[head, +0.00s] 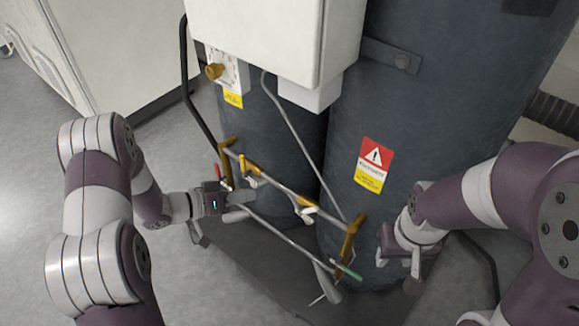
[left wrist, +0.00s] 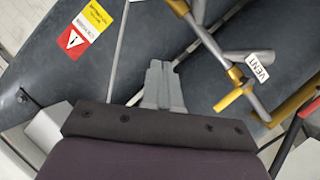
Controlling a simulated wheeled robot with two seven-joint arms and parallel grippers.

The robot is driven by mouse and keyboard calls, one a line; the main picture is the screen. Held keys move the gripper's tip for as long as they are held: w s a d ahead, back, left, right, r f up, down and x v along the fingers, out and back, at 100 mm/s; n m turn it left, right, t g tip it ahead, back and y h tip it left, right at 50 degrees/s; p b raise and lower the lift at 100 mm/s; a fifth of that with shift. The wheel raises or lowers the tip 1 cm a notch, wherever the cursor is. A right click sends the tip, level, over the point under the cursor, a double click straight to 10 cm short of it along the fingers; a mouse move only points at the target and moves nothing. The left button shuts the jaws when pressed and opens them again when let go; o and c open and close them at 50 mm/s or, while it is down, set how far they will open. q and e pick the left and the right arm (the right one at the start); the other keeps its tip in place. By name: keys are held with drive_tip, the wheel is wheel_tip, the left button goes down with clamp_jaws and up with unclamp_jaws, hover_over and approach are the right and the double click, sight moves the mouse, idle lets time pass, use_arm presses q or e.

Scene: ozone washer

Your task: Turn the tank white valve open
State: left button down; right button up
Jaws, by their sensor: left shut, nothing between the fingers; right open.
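A white valve lever (head: 307,212) sits on the brass fitting midway along the thin pipe in front of the dark tanks. My left gripper (head: 243,203) is left of the middle valve, near the pipes. In the left wrist view its grey fingers (left wrist: 158,66) are together and empty, in front of the tank, with the pipes to their right. My right gripper (head: 411,283) is low beside the right tank, apart from the pipes and partly hidden by its own arm.
Two dark tanks (head: 437,105) stand behind the pipes, under a white box (head: 265,35). A red handle (head: 217,171) and a green handle (head: 349,272) are at the pipe ends. A VENT tag (left wrist: 257,67) shows on the pipework. Open floor (head: 40,150) lies at left.

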use_arm(q)
drive_tip(key=n+g, duration=0.1)
drive_tip(key=n+b, duration=0.2)
drive_tip(key=b, duration=0.1)
approach(310, 208)
drive_tip(key=w+d+f, duration=0.3)
drive_tip(key=w+d, duration=0.1)
drive_tip(key=w, duration=0.1)
drive_tip(key=shift+s+d+f+h, duration=0.1)
drive_tip(key=shift+s+d+h, duration=0.2)
drive_tip(key=shift+d, duration=0.05)
use_arm(e)
wheel_tip(310, 208, down, 3)
drive_tip(key=shift+f, duration=0.1)
